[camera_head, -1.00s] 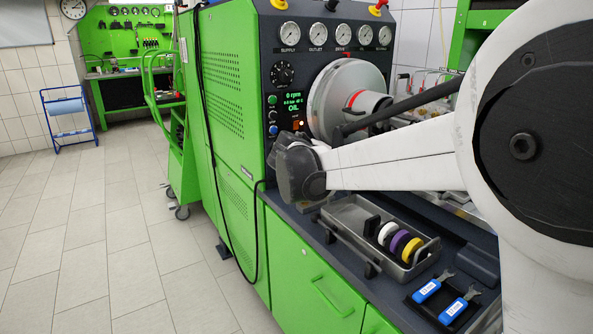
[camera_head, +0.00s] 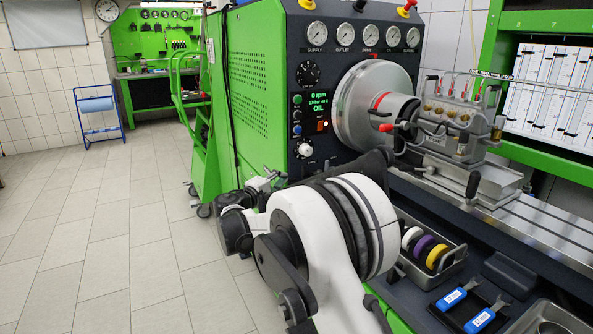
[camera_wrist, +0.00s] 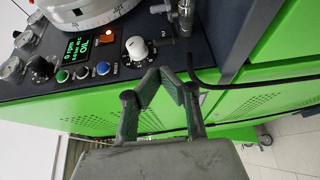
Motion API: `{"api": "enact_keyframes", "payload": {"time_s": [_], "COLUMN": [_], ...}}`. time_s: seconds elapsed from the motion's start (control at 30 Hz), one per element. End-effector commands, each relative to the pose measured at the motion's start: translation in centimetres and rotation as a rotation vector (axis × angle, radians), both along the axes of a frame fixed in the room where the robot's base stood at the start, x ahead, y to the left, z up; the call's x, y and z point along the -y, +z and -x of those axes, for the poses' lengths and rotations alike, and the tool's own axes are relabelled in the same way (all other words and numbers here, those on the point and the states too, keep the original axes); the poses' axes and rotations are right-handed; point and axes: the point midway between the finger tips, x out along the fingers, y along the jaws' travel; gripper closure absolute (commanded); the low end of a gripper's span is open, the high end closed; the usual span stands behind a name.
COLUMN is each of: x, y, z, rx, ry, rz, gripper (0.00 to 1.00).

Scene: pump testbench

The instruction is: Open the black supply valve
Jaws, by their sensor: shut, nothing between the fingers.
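My gripper (camera_head: 266,184) is in front of the green bench side, left of and lower than the control panel. In the wrist view its two fingers (camera_wrist: 160,74) are shut and their tips meet with nothing between them. A black knob (camera_head: 359,5) stands on top of the gauge panel, and a black dial (camera_head: 308,73) is on the panel front. No readable label shows which, if either, is the supply valve. In the wrist view a black hose and a metal pipe (camera_wrist: 186,14) are beyond the fingertips.
A white knob (camera_head: 304,150) on the panel is close to my fingers; it shows in the wrist view (camera_wrist: 137,48). The pump (camera_head: 458,122) and chuck (camera_head: 372,105) are to the right. A tray of coloured rings (camera_head: 447,272) and blue tools (camera_head: 455,296) lie in front.

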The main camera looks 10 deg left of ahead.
Motion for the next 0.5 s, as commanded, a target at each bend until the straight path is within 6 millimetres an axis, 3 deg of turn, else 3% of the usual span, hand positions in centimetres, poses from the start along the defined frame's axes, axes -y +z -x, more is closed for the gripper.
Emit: {"api": "enact_keyframes", "payload": {"time_s": [0.5], "x": [-0.57], "y": [-0.36], "z": [-0.15], "rx": [0.009], "ry": [0.004], "rz": [0.01], "gripper": [1.0]}}
